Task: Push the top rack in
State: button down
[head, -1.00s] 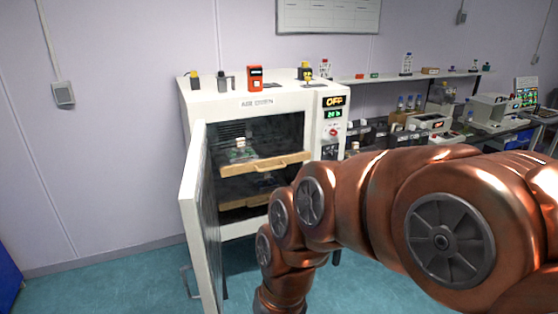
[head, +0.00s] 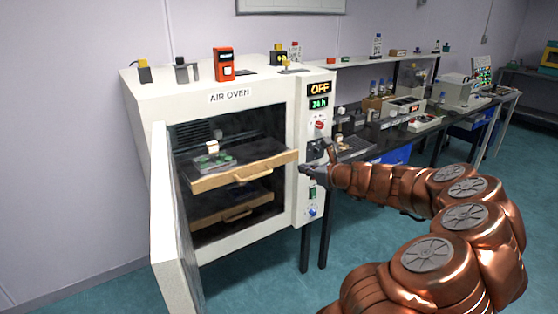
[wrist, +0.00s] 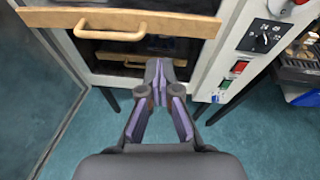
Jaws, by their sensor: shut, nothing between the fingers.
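The white air oven (head: 230,108) stands open. Its top rack (head: 245,172), with a wooden front and handle, sticks out of the oven opening. Small green pieces and a pale block (head: 212,147) lie on it. In the wrist view the top rack's wooden front (wrist: 190,25) crosses the top of the picture. My gripper (head: 303,168) is by the right end of this front, before the control panel; contact cannot be told. In the wrist view my gripper (wrist: 160,68) is shut and empty, its tips below the rack front in the picture.
The oven door (head: 172,225) hangs open at the left; it also shows in the wrist view (wrist: 45,85). A lower rack (head: 232,208) sits under the top one. A control panel (head: 319,130) is on the right. A bench (head: 395,142) with instruments stands further right.

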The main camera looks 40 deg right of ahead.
jog(key=d+f+m+h, duration=0.1)
jog(key=d+f+m, duration=0.1)
jog(key=d, duration=0.1)
jog(key=p, duration=0.2)
send_near(284, 160)
jog(key=x, duration=0.5)
jog(key=shift+s+f, duration=0.1)
jog(key=shift+f, duration=0.15)
jog(key=shift+w+d, duration=0.1)
jog(key=shift+w, duration=0.9)
jog(key=shift+w, duration=0.1)
